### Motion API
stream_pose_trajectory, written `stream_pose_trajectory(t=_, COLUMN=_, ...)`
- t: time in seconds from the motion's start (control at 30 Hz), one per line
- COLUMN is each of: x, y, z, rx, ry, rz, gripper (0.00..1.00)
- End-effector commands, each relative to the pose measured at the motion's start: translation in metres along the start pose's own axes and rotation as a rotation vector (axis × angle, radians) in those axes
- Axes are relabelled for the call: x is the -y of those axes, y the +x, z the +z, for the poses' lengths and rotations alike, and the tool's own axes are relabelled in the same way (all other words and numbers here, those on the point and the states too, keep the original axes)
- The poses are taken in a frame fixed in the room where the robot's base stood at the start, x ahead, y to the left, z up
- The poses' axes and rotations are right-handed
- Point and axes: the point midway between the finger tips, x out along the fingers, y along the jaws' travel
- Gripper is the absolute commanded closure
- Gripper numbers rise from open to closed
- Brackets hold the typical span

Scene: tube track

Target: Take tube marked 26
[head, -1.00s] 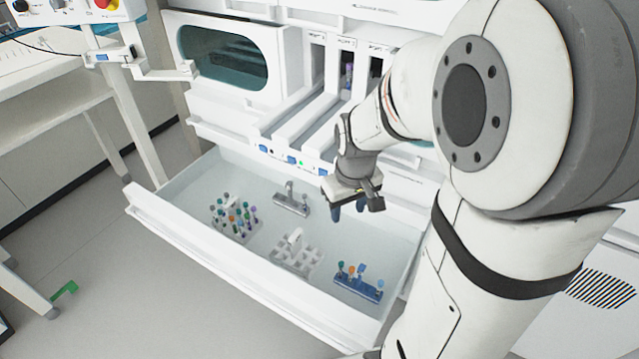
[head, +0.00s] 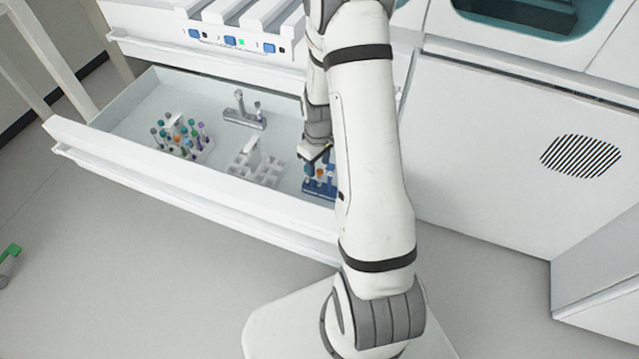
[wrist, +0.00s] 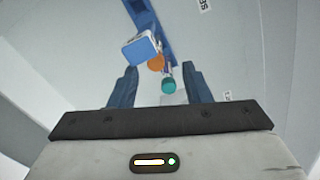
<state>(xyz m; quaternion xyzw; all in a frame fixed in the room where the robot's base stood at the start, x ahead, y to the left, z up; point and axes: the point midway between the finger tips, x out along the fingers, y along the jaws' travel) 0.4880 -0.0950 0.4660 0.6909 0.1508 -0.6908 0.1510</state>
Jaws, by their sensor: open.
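My gripper (head: 316,160) is low over the blue rack (head: 319,189) at the right end of the open drawer, partly hidden behind my arm. In the wrist view its two fingers (wrist: 160,76) are open and apart. A teal-capped tube (wrist: 168,86) shows between them, with an orange-capped tube (wrist: 155,62) just beyond. The blue rack's handle (wrist: 140,49) stands up beside them, to the left. The fingers hold nothing. No number on any tube can be read, so I cannot tell which is 26.
The drawer (head: 120,150) also holds a rack of several mixed-colour tubes (head: 182,138), a white rack (head: 256,166) and a grey rack with few tubes (head: 243,112). Pale drawer floor is bare between them. The white drawer front (head: 190,195) bounds the near side.

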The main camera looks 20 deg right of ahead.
Motion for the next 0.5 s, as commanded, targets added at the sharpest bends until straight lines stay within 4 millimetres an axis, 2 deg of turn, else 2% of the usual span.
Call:
stream_pose_trajectory(t=0.23, x=-0.005, y=0.040, z=0.000, rx=0.002, ry=0.001, rz=-0.001, gripper=0.56)
stream_pose_trajectory(t=0.33, x=-0.005, y=0.046, z=0.000, rx=0.001, ry=0.001, rz=0.000, gripper=0.56)
stream_pose_trajectory(t=0.5, x=-0.005, y=0.045, z=0.000, rx=0.000, ry=0.002, rz=0.000, gripper=0.56)
